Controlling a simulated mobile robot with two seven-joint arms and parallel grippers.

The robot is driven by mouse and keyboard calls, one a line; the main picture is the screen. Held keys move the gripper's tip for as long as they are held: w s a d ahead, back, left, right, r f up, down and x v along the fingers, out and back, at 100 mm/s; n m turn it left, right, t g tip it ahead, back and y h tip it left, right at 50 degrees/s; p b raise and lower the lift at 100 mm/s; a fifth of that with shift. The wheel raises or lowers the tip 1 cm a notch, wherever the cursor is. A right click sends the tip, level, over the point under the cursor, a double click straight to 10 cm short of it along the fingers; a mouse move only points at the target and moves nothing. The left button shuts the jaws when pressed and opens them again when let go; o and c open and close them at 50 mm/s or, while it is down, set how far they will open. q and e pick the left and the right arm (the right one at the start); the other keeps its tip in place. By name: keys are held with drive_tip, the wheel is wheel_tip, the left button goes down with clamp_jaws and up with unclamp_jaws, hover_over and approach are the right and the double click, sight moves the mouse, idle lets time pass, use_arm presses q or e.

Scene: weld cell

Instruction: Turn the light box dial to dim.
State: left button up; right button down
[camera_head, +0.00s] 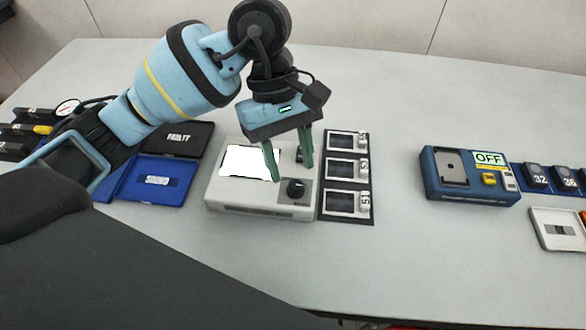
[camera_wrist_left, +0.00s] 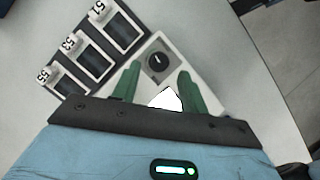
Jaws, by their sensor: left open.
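The light box (camera_head: 255,210) is a white box on the table with a brightly lit square panel (camera_head: 245,162) on top. Its black dial (camera_head: 295,188) sits at the right front of the top. In the left wrist view the dial (camera_wrist_left: 156,62) shows on a grey plate with a pale pointer mark. My left gripper (camera_head: 290,172) is open above the box, with its green fingers pointing down just behind the dial. In the left wrist view the fingers (camera_wrist_left: 157,80) stand apart on either side of the dial's near side, with nothing between them. My right gripper is not in view.
A dark rack (camera_head: 346,220) with several numbered film frames stands directly right of the light box. Blue and black trays (camera_head: 122,188) lie to the left. A blue device marked OFF (camera_head: 440,195) stands further right. The table between rack and device is clear.

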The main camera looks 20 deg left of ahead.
sight(295, 187)
use_arm(q)
drive_tip(key=shift+x, duration=1.4)
drive_tip(key=shift+c, duration=0.2)
clamp_jaws()
